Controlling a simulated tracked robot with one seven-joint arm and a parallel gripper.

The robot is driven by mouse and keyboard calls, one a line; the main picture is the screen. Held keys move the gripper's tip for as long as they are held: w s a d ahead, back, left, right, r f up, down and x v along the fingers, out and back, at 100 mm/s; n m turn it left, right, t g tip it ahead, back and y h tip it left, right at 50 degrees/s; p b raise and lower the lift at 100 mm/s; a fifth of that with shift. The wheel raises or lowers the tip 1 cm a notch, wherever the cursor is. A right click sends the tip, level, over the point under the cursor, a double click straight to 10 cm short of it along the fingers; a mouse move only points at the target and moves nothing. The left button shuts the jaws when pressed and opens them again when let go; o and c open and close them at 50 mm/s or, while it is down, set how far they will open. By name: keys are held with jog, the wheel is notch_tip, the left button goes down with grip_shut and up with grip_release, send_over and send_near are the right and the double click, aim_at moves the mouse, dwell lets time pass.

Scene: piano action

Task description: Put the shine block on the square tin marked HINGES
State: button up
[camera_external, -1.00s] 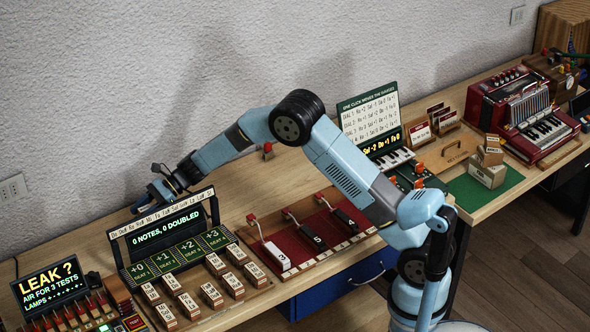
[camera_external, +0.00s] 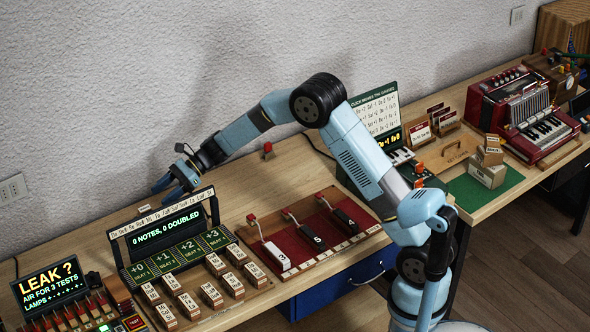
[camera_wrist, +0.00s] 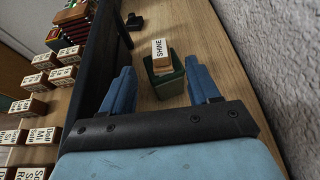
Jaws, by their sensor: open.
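In the wrist view a tan block with a white face marked SHINE (camera_wrist: 159,47) stands at a green square container (camera_wrist: 168,86); I cannot tell whether it is inside it or just behind it. My gripper (camera_wrist: 160,68) is open, its blue fingers spread on either side of the container and block, touching neither as far as I see. I cannot make out a tin marked HINGES in either view.
The notes panel (camera_external: 166,233) stands close in front of my gripper, with several labelled blocks (camera_external: 210,294) before it. The textured wall (camera_wrist: 262,50) runs along the right in the wrist view. A small black object (camera_wrist: 134,21) lies beyond the container. Bare wood (camera_external: 240,190) lies to the right.

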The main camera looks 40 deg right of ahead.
jog(key=shift+v, duration=1.5)
jog(key=s+d+r+n, duration=0.1)
jog(key=s+d+r, duration=0.1)
jog(key=r, duration=0.1)
jog(key=s+d+r+n+h, duration=0.1)
jog(key=s+d+r+n, duration=0.1)
jog(key=d+r, duration=0.1)
jog(key=s+d+r+n+h, duration=0.1)
jog(key=s+d+r, duration=0.2)
jog(key=shift+r+n, duration=0.15)
jog(key=shift+n, duration=0.15)
jog(key=s+d+r+n+t+h, duration=0.2)
jog(key=s+d+r+n+h, duration=0.25)
jog(key=s+d, duration=0.65)
jog(key=s+d+r+n+t+h, duration=0.1)
jog(key=s+d+r+n+h, duration=0.3)
jog(key=s+d, duration=0.65)
jog(key=s+d+n+t+h, duration=0.2)
jog(key=s+d+n, duration=0.3)
jog(key=s+d, duration=0.5)
jog(key=s+h, duration=0.1)
jog(key=s, duration=0.3)
jog(key=shift+d+t, duration=0.3)
jog(key=shift+d, duration=0.05)
